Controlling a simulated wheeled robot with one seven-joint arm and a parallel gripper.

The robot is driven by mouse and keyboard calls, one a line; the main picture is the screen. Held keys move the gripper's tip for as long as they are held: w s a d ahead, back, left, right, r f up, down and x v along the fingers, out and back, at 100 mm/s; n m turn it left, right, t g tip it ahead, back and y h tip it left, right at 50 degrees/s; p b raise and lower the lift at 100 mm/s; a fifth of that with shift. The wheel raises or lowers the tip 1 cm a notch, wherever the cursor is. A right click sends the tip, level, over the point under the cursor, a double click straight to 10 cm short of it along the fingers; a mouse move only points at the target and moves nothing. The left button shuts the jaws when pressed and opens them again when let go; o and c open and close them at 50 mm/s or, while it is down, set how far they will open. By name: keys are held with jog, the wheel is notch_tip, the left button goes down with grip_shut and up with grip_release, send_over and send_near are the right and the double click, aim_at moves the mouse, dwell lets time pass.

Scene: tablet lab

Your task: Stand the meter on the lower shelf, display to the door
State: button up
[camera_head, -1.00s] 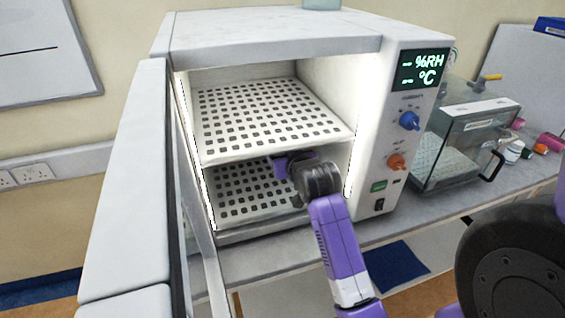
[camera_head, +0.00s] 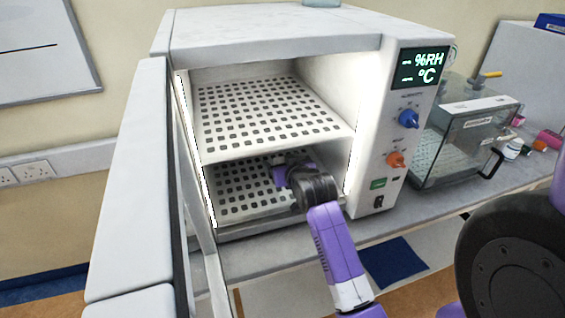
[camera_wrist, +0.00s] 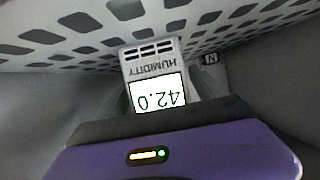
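The meter (camera_wrist: 150,62) is a pale box with vent slots and a lit display (camera_wrist: 157,93) reading 42.0. In the wrist view its HUMIDITY lettering is upside down and its display faces my wrist camera. My gripper (camera_head: 276,173) reaches through the open front of the cabinet, above the lower shelf (camera_head: 240,195). Grey finger shapes lie close along both sides of the meter, and the gripper appears shut on it. Fingertips are mostly hidden. The meter's vented end is near the perforated shelf (camera_wrist: 60,45); I cannot tell if they touch. The meter is not distinguishable in the head view.
The upper perforated shelf (camera_head: 265,115) is close above my gripper. The open door (camera_head: 130,190) stands at the left, and the control panel (camera_head: 405,130) at the right. A clear box (camera_head: 460,140) stands on the bench further right. The lower shelf's left part is bare.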

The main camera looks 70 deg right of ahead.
jog(key=shift+r, duration=0.2)
jog(key=b+v, duration=0.1)
jog(key=v, duration=1.1)
jog(key=a+f+n+t+y, duration=0.2)
jog(key=a+f, duration=0.2)
jog(key=a, duration=0.6)
jog(key=a+f+n+t+y, duration=0.2)
jog(key=a+f, duration=0.1)
jog(key=a, duration=0.7)
jog(key=s+a+r+n+t+y, duration=0.2)
jog(key=s+a+n+y, duration=0.4)
jog(key=s+a, duration=0.8)
jog(key=shift+s+a, duration=0.3)
jog(key=shift+s, duration=0.15)
jog(key=shift+f, duration=0.1)
